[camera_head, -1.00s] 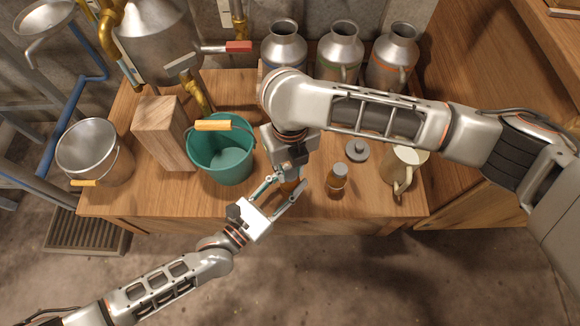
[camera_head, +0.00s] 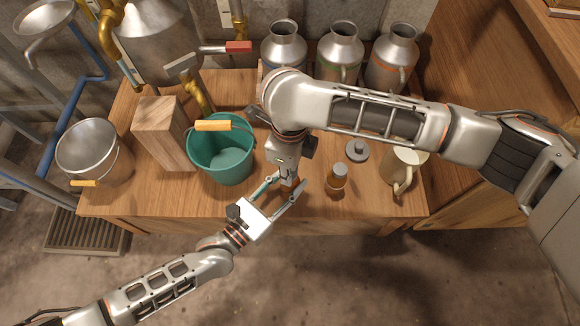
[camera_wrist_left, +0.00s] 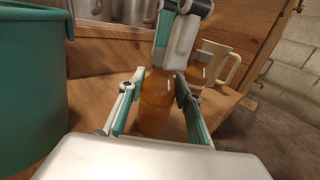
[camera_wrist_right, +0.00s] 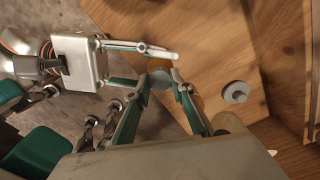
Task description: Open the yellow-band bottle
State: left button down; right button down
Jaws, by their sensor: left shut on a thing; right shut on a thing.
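An amber bottle (camera_wrist_left: 153,105) stands between the fingers of my left gripper (camera_head: 288,184), which is shut on it near the table's front edge. Its band colour is hidden or too dim to tell. My right gripper (camera_wrist_right: 164,82) comes down from above and is shut on the bottle's grey cap (camera_wrist_right: 160,76). In the left wrist view the right gripper's fingers (camera_wrist_left: 178,42) cover the bottle's top. A second amber bottle (camera_head: 337,180) with a grey cap stands upright to the right, apart from both grippers.
A teal bucket (camera_head: 222,160) and a wooden block (camera_head: 162,135) stand left of the grippers. A grey lid (camera_head: 357,151) and a cream mug (camera_head: 397,170) are to the right. Three metal cans (camera_head: 340,55) stand at the back. My right arm spans above the table.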

jog(key=shift+r, duration=0.4)
jog(key=shift+r, duration=0.7)
jog(key=shift+r, duration=0.15)
jog(key=shift+r, duration=1.9)
pick_arm(q)
jog(key=c, duration=1.4)
grip_release()
jog(key=shift+o, duration=0.2)
